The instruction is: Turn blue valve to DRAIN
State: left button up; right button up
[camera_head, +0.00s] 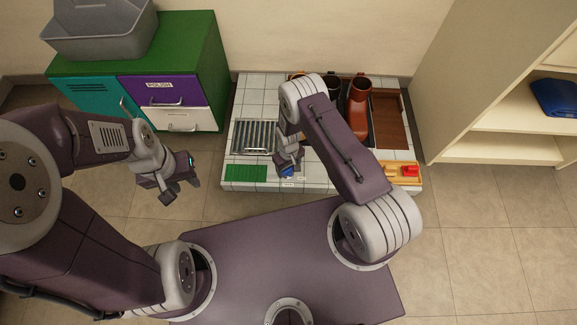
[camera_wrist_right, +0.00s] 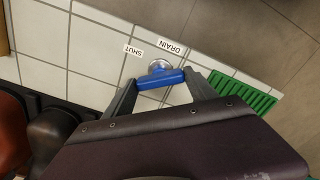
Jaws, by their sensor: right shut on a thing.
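The blue valve (camera_wrist_right: 161,80) has a bar-shaped handle over a round metal base on the white tiles. My right gripper (camera_wrist_right: 162,86) has its fingers at the two ends of the blue handle and is shut on it. The SHUT label (camera_wrist_right: 133,51) lies up and left of the base, the DRAIN label (camera_wrist_right: 170,45) just above it. Which label the handle points to I cannot tell. In the head view a little of the blue valve (camera_head: 287,172) shows beneath my right gripper (camera_head: 288,168). My left gripper (camera_head: 181,190) is open and empty over the floor.
A green grate (camera_wrist_right: 242,92) lies beside the valve, and a metal drain grid (camera_head: 256,136) is behind it. Boots (camera_head: 358,97) stand at the back of the tiled platform. A yellow tray with a red item (camera_head: 410,171) is at right. A green cabinet (camera_head: 207,60) stands at left.

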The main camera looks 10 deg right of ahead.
aim_at(289, 168)
jog(key=n+p, duration=0.1)
jog(key=n, duration=0.4)
jog(key=shift+n, duration=0.3)
jog(key=n+p, duration=0.1)
jog(key=n, duration=0.4)
jog(key=shift+n, duration=0.3)
jog(key=o, duration=1.4)
jog(key=shift+c, duration=0.2)
notch_tip(289, 168, up, 8)
jog(key=p, duration=0.5)
jog(key=shift+r+p, duration=0.25)
jog(key=shift+p, duration=0.1)
jog(key=shift+r, duration=0.3)
